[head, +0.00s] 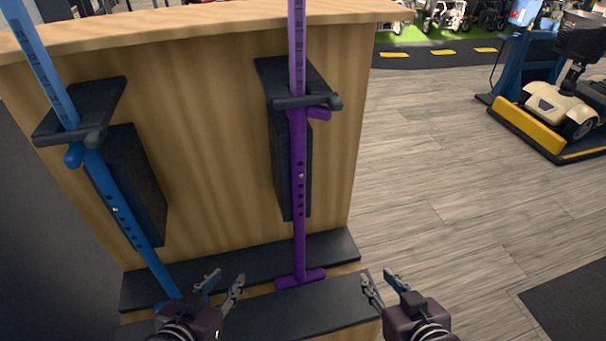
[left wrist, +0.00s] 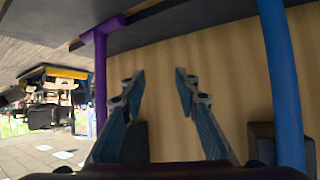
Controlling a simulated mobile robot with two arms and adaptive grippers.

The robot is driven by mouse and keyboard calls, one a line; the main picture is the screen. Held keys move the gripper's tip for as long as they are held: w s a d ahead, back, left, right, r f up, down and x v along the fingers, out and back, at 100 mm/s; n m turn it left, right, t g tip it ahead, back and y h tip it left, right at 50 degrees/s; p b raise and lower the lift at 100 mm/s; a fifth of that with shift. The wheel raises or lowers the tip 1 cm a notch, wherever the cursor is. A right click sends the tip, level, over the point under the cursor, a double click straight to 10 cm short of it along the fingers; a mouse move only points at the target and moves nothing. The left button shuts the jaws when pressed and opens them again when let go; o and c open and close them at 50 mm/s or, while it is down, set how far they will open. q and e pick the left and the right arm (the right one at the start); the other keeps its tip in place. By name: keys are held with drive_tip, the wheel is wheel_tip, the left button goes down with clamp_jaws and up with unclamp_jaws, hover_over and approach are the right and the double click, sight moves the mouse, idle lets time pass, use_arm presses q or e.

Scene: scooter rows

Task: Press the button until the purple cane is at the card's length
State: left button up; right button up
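The purple cane (head: 299,225) stands upright at the front of a wooden cabinet, with a purple crosspiece at its foot. A row of dark holes runs down its shaft, with a small pale button (head: 300,176) among them. Its lighter upper tube (head: 296,50) has dark markings like a scale. In the left wrist view the cane (left wrist: 100,85) is left of the fingers. No card can be made out. My left gripper (head: 222,281) is open and empty, low and left of the cane. My right gripper (head: 379,277) is open and empty, low and right of it.
A blue cane (head: 128,218) leans at the left; it also shows in the left wrist view (left wrist: 284,85). Black holders (head: 290,75) jut from the cabinet (head: 215,170), above a black base ledge (head: 345,248). Grey floor (head: 440,200) is clear at right; a scooter (head: 558,105) stands beyond.

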use_arm(q)
drive_tip(key=shift+c, duration=0.6)
clamp_jaws()
idle(0.8)
